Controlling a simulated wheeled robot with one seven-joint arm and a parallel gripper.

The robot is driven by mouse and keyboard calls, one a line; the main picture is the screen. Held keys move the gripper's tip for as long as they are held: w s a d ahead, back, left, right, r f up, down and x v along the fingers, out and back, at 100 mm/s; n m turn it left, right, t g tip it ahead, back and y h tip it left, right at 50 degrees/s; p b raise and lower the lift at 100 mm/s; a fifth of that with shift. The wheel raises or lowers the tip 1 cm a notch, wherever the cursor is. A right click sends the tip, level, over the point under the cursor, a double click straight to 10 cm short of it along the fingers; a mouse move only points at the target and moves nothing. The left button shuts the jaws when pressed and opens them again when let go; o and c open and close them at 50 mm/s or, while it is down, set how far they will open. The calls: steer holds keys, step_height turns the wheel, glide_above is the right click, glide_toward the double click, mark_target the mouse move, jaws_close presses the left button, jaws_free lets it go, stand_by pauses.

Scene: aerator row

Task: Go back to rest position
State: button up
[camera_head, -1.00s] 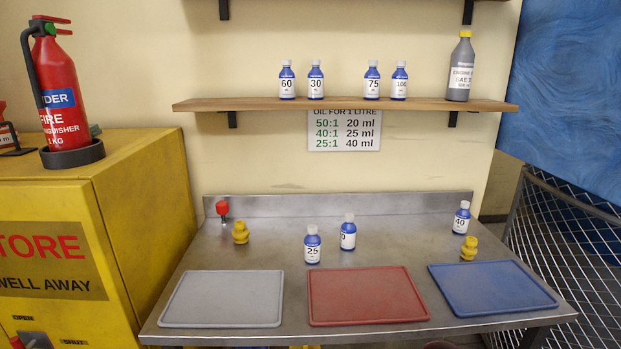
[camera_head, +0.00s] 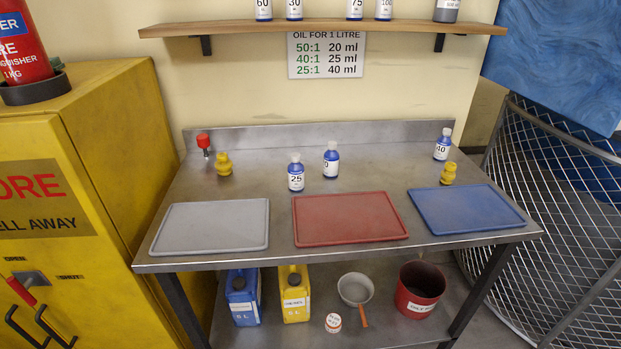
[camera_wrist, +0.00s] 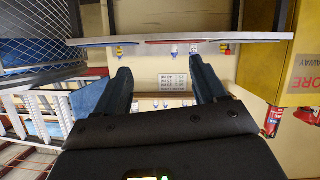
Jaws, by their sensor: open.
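My gripper (camera_wrist: 160,85) shows in the wrist view with its two dark fingers spread wide apart and nothing between them. The wrist picture looks upside down, with the bench (camera_wrist: 185,38) across its upper part. My gripper does not show in the head view. The steel bench (camera_head: 290,259) is in the head view and bears a grey mat (camera_head: 212,226), a red mat (camera_head: 348,219) and a blue mat (camera_head: 465,209). All the mats are bare. Blue bottles marked 25 (camera_head: 296,178) and 40 (camera_head: 442,148) stand behind them, with another bottle (camera_head: 331,162) whose label is partly turned away.
A yellow cabinet (camera_head: 110,130) bearing an extinguisher (camera_head: 22,50) stands left. A wire mesh panel (camera_head: 560,200) stands right. A wall shelf (camera_head: 320,29) holds several bottles.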

steer(key=s+d+r+m+t, duration=0.1)
steer(key=s+d+r, duration=0.1)
steer(key=s+r, duration=0.3)
steer(key=shift+s+d+r, duration=0.2)
steer(key=shift+s+r, duration=0.1)
steer(key=shift+r, duration=0.25)
